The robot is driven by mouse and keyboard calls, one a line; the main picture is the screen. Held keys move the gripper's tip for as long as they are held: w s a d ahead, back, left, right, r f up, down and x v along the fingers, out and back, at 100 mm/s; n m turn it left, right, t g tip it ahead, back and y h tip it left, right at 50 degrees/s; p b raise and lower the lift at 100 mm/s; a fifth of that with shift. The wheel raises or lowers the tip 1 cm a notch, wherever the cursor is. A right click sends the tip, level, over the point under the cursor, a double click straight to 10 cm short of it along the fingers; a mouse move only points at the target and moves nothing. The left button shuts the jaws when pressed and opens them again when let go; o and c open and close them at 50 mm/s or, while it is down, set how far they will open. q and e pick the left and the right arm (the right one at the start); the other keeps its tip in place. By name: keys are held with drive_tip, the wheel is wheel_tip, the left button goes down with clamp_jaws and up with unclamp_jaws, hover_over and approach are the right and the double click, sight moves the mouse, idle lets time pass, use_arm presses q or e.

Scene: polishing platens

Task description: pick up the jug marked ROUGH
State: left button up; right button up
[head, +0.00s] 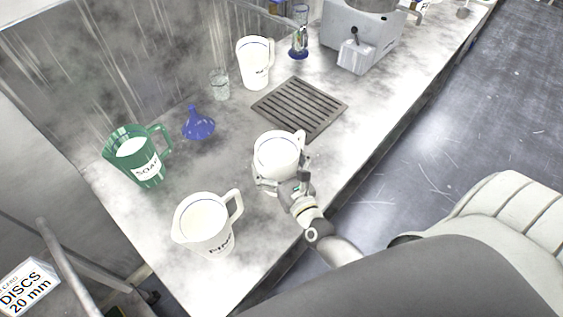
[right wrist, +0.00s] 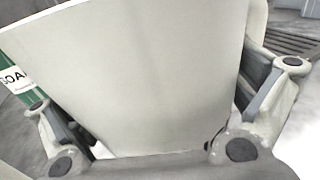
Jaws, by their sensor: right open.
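A white jug (head: 277,152) stands near the front edge of the bench. My right gripper (head: 280,184) is at this jug with its fingers spread on either side of it. In the right wrist view the jug's pale wall (right wrist: 150,75) fills the space between the open fingers (right wrist: 155,125). The label of this jug is hidden, so I cannot read its marking. Two similar white jugs stand on the bench, one at the near end (head: 205,222) and one at the back (head: 255,65); their lettering is too small to read surely. My left gripper is not in view.
A green jug marked SOAP (head: 138,158), a blue funnel (head: 198,125) and a clear glass (head: 219,85) stand to the left. A dark slatted drain mat (head: 299,107) lies just behind the gripped-at jug. A grey machine (head: 362,38) stands farther back.

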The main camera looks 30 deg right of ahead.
drive_tip(key=c, duration=0.9)
drive_tip(key=shift+r, duration=0.1)
